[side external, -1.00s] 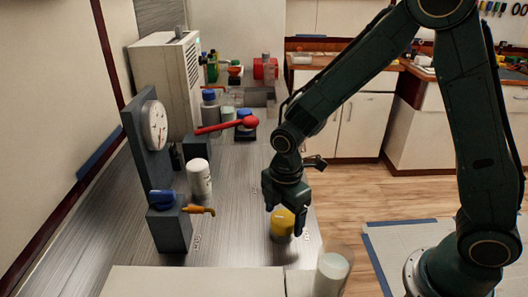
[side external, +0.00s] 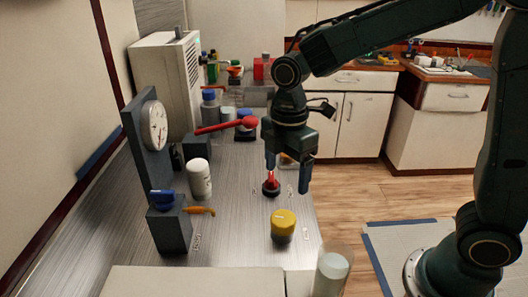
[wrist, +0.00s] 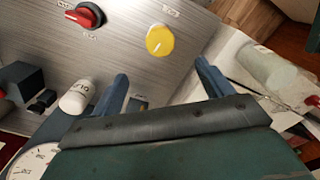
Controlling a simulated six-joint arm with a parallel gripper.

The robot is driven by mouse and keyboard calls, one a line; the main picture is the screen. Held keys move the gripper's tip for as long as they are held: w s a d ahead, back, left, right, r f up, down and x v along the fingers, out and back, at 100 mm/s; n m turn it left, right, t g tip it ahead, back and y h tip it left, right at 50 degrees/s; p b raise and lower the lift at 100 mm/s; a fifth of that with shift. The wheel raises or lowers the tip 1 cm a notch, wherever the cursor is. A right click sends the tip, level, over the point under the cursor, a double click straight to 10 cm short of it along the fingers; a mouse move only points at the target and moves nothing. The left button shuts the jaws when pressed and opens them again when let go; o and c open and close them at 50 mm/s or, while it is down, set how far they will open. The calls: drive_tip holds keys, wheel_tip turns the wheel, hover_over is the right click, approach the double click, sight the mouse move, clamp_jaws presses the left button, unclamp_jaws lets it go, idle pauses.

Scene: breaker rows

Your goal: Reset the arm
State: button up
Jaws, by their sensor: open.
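My gripper (side external: 288,170) hangs pointing down above the metal counter in the side view, its two fingers spread apart with nothing held between them. In the wrist view the fingers (wrist: 162,72) are also wide apart and empty. A red switch knob on a black round base (side external: 271,184) is on the counter below the gripper; it also shows in the wrist view (wrist: 88,16). A yellow round knob (side external: 283,224) is nearer the camera, clear of the fingers; the wrist view shows it too (wrist: 160,40).
A blue-handled valve block (side external: 168,225), a white bottle (side external: 199,180) and a dial gauge panel (side external: 154,125) stand at left. A red lever (side external: 225,127) reaches across behind. A clear cup (side external: 331,270) stands at the front right. A cream box (side external: 165,60) is at the back left.

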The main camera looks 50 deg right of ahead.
drive_tip(key=shift+r, duration=0.15)
drive_tip(key=s+d+r+m+t, duration=0.2)
drive_tip(key=s+d+r+m, duration=0.2)
drive_tip(key=s+m, duration=0.4)
drive_tip(key=s+d+r+m+t, duration=0.3)
drive_tip(key=s+d+r+m, duration=0.1)
drive_tip(key=s+m, duration=0.4)
drive_tip(key=shift+s+d+t, duration=0.3)
drive_tip(key=shift+s+d, duration=0.1)
drive_tip(key=shift+s, duration=0.2)
idle(0.6)
